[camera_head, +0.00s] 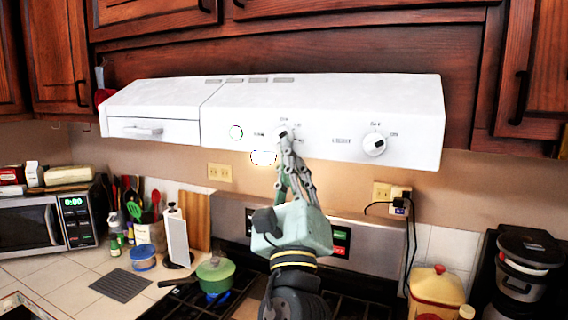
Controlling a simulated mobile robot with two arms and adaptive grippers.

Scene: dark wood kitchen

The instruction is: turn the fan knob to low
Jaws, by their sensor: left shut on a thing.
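The white range hood (320,98) hangs under the dark wood cabinets. The fan knob is on its front face, at the fan label (259,134), and is mostly hidden behind my left gripper's fingertips. My left gripper (284,136) reaches up from below and is shut on the fan knob. The knob's exact setting cannot be read behind the fingers. The light knob (375,144) is white and sits farther right, apart from the gripper. My right gripper is out of view.
Below is the stove with a green pot (215,274). A microwave (45,222), utensils and a paper towel holder (177,238) stand left. A yellow canister (437,288) and a coffee maker (522,265) stand right. A black cord hangs from the right outlet.

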